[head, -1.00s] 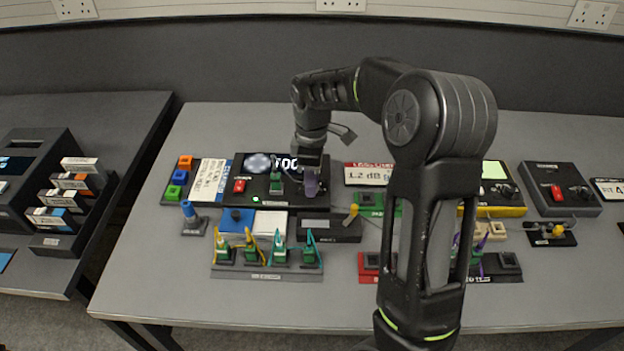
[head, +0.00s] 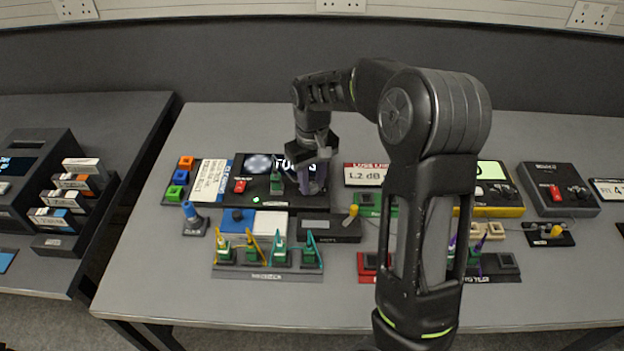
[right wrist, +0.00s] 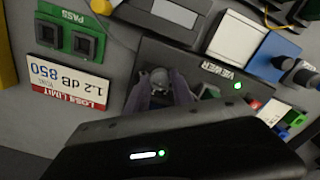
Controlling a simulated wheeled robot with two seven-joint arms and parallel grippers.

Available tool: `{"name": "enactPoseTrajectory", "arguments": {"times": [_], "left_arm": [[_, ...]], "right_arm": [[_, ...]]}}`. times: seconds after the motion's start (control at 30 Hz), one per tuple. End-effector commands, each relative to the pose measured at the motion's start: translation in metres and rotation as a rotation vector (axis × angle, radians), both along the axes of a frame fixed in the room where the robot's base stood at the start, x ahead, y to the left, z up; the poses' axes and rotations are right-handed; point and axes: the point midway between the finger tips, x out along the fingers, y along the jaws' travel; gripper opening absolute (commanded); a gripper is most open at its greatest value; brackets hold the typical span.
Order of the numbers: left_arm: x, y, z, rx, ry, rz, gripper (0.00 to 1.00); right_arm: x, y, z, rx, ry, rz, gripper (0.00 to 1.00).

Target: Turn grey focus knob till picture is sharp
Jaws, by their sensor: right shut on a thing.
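The black viewer box (head: 262,198) stands at the left of the table, and it also shows in the right wrist view (right wrist: 200,63). Its display has a pale round picture (head: 257,163); I cannot tell how sharp it is. White lettering beside the picture is partly hidden by my right gripper. My right gripper (head: 312,187) points down at the right end of the viewer. In the right wrist view its purple fingers stand on either side of the grey focus knob (right wrist: 160,77), shut on it. The knob is hidden in the head view. My left gripper is out of view.
A red switch (head: 239,186) and a green connector (head: 277,184) sit on the viewer. A loss-limit sign (head: 366,175) reading 1.2 dB stands to its right. A rack of green connectors with coloured cables (head: 267,272) lies in front. The table's front left is clear.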

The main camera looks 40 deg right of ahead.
Motion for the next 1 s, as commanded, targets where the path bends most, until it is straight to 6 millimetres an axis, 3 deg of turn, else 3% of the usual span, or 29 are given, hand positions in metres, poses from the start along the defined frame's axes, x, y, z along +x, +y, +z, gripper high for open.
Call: {"name": "enactPoseTrajectory", "arguments": {"times": [1.0], "left_arm": [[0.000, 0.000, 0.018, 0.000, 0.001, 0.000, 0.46]], "right_arm": [[0.001, -0.001, 0.002, -0.001, -0.003, -0.933, 0.00]]}}
